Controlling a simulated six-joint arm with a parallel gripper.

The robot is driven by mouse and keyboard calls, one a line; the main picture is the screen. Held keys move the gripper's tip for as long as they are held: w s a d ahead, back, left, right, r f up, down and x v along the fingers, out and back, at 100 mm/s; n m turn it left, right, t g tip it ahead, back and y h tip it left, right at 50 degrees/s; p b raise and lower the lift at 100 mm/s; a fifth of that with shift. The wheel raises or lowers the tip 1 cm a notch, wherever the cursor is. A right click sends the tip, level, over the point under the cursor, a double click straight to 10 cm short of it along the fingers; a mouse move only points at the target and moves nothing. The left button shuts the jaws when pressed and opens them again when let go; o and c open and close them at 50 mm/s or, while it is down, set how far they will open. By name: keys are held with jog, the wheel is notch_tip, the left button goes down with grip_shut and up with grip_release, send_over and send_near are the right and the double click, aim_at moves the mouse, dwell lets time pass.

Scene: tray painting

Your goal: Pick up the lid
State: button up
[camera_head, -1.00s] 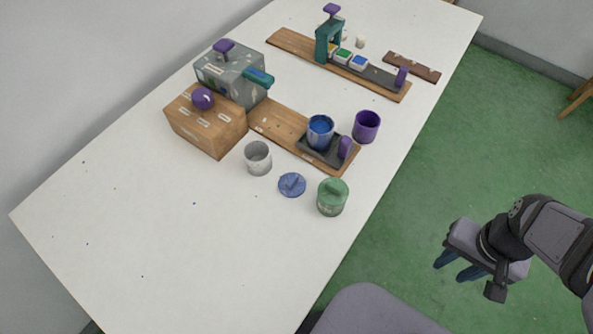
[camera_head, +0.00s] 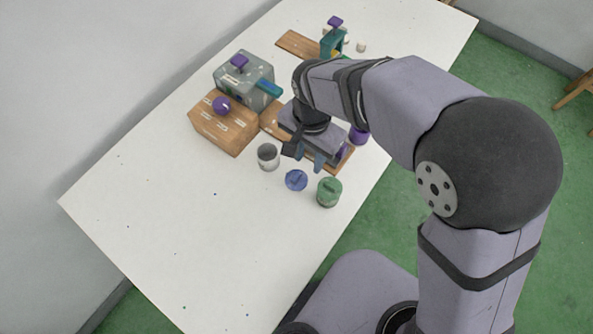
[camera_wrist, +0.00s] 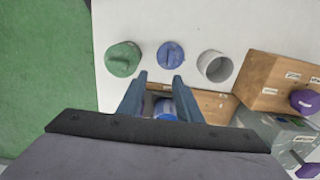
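The blue lid (camera_head: 296,180), with a raised handle, lies flat on the white table. It also shows in the wrist view (camera_wrist: 171,55), just beyond my fingertips. My gripper (camera_head: 309,161) is above the table, close to the lid on its far side in the head view. In the wrist view my gripper (camera_wrist: 158,80) has its two fingers apart, with nothing held between them. The blue cup (camera_wrist: 166,108) shows lower down between the fingers; in the head view my arm hides it.
A green lidded canister (camera_head: 329,191) and an open white-grey cup (camera_head: 268,156) flank the lid. A wooden box (camera_head: 222,127) and a grey box (camera_head: 245,80) stand behind left. A purple cup (camera_head: 359,134) is partly hidden. The table's front left is clear.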

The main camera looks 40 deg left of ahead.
aim_at(296, 176)
jog(key=shift+s+a+r, duration=0.1)
jog(key=shift+s+a, duration=0.7)
jog(key=shift+a, duration=0.05)
jog(key=shift+s+a+f+p, duration=0.15)
jog(key=shift+f+p, duration=0.5)
jog(key=shift+f, duration=1.2)
jog(key=shift+s+d+f+p, duration=0.1)
jog(key=shift+f+p, duration=0.5)
jog(key=shift+f, duration=1.2)
grip_shut()
